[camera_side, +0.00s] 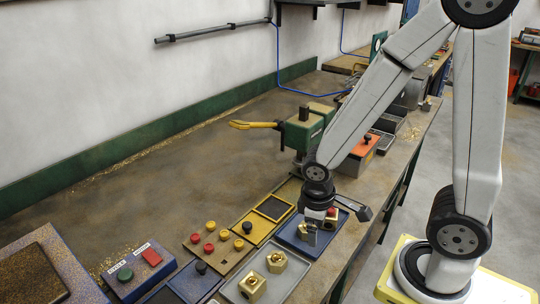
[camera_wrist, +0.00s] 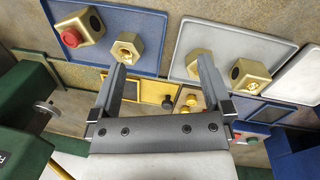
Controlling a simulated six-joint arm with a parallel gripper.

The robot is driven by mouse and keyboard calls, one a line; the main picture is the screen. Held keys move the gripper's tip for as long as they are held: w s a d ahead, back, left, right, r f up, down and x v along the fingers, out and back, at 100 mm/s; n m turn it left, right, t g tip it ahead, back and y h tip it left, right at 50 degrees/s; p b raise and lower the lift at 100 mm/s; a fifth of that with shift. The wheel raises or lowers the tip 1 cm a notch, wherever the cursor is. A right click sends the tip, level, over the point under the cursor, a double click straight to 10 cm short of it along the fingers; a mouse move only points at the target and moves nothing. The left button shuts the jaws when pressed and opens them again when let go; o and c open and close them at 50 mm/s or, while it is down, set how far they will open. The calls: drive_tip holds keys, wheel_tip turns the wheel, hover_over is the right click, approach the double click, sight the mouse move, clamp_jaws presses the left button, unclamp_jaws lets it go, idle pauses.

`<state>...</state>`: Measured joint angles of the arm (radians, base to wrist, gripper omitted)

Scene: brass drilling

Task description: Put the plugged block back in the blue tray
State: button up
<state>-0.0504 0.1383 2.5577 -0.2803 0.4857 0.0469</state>
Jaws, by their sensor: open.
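The blue tray (camera_wrist: 60,62) is at upper left in the wrist view; its rim shows in the side view (camera_side: 283,236). It holds a brass block (camera_wrist: 90,27) with a red plug (camera_wrist: 71,38) in one face and a dark hole in another. A second brass block (camera_wrist: 128,47), with no red plug visible, also lies in this tray. My gripper (camera_side: 318,226) is over the tray, its jaws apart and nothing held between them. In the wrist view its fingers (camera_wrist: 162,70) point toward the trays. In the side view it partly hides the tray's contents; a red plug (camera_side: 331,211) shows behind it.
A grey tray (camera_side: 290,284) with two brass blocks is beside the blue tray. A yellow tray (camera_side: 256,222), a board of red and yellow plugs (camera_side: 207,249) and a button box (camera_side: 139,271) lie left. A green press with a yellow handle (camera_side: 303,131) stands behind.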

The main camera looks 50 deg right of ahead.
drive_tip(key=w+r+m+t, duration=0.1)
drive_tip(key=w+r, duration=0.1)
drive_tip(key=w+a+r+m+t+y, duration=0.1)
drive_tip(key=w+m, duration=0.1)
drive_tip(key=shift+r+t, duration=0.35)
drive_tip(key=shift+t, duration=0.05)
idle(0.9)
